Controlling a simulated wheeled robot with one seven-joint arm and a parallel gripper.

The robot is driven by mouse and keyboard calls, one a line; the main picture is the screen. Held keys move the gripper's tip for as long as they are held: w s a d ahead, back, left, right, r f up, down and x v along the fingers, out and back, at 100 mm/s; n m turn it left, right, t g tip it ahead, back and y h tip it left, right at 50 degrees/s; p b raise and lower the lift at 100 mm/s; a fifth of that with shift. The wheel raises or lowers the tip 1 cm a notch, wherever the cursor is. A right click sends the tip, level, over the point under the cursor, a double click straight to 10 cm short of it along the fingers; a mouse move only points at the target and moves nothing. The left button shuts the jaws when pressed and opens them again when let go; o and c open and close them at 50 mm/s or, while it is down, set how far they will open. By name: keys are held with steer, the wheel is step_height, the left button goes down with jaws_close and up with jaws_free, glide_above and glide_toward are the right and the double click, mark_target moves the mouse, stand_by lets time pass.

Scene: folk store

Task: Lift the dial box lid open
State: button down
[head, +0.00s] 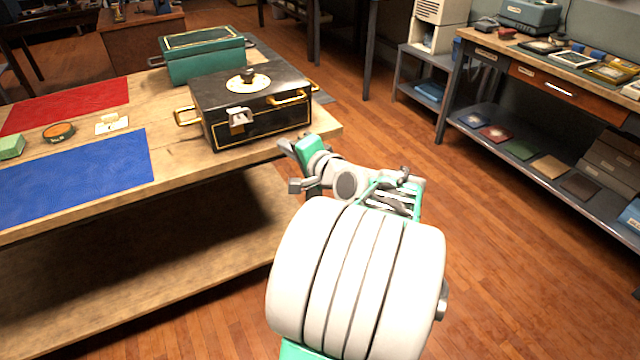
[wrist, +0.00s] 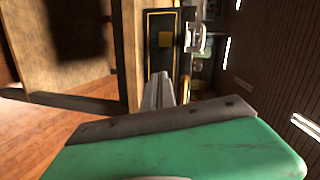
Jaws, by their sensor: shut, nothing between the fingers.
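The black dial box (head: 215,130) with gold trim stands on the wooden table near its right corner. Its lid (head: 215,92) looks closed, with a round cream dial and dark knob (head: 248,80) on top. A silver latch (head: 239,119) is on the front, and brass handles show on the box. My gripper (head: 286,146) is just in front of the box's lower right front, seemingly apart from it. Its fingers look shut and empty. In the wrist view the closed fingers (wrist: 160,90) point toward the box's front (wrist: 160,52), with the latch (wrist: 196,38) to the right.
A green box (head: 200,62) stands behind the dial box. A red mat (head: 70,104), a blue mat (head: 75,175), a small round tin (head: 59,132) and a white card (head: 111,123) lie left on the table. A stocked workbench (head: 550,80) stands right, with clear floor between.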

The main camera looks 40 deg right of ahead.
steer(key=s+d+m+t+h+b, duration=0.1)
steer(key=s+d+m+t+h, duration=0.2)
steer(key=d, duration=0.4)
steer(key=m+g+p, duration=0.1)
glide_toward(286, 107)
steer(key=shift+w+d+r, duration=0.1)
steer(key=shift+w, duration=0.05)
steer(key=shift+w, duration=0.15)
stand_by(1.8)
steer(key=shift+p+x, duration=0.75)
steer(key=shift+x, duration=2.5)
steer(key=shift+s, duration=0.4)
